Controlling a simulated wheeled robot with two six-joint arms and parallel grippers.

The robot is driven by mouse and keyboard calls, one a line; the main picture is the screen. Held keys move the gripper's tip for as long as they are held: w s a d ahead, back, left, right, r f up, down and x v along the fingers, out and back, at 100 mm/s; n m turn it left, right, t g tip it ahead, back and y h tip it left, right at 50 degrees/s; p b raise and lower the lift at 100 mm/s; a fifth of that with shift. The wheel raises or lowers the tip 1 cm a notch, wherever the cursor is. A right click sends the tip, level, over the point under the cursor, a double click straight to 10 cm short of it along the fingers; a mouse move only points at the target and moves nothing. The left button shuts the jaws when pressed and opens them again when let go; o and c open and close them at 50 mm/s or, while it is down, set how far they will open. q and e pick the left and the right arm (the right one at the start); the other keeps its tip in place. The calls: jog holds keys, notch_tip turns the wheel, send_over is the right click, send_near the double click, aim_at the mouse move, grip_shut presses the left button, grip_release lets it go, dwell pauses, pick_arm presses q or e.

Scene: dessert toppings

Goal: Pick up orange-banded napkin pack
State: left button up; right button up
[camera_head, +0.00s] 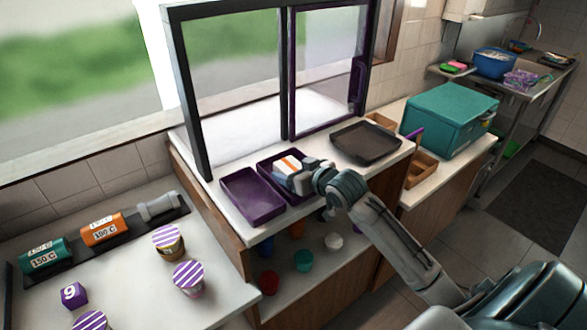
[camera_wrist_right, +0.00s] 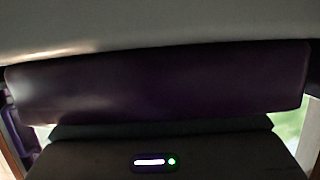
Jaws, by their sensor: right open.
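The orange-banded napkin pack (camera_head: 290,164), white with an orange stripe, shows in the head view at the second purple tray (camera_head: 271,160). My right gripper (camera_head: 303,172) is right beside the pack, reaching over that tray from the right. It is open. The gripper partly covers the pack and tray, and I cannot tell whether its fingers touch the pack. In the right wrist view a dark purple band (camera_wrist_right: 160,82) fills the middle, and no pack can be made out there. My left gripper is not in view.
An empty purple tray (camera_head: 251,199) lies to the left, and a dark tray (camera_head: 366,141) to the right. A framed window (camera_head: 285,75) stands behind. A teal box (camera_head: 447,117) is at right. Striped cups (camera_head: 189,276) stand on the left counter.

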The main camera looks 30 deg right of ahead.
jog(key=shift+w+f, duration=0.15)
jog(key=shift+w, duration=0.2)
jog(key=c, duration=1.1)
jog(key=shift+o, duration=0.2)
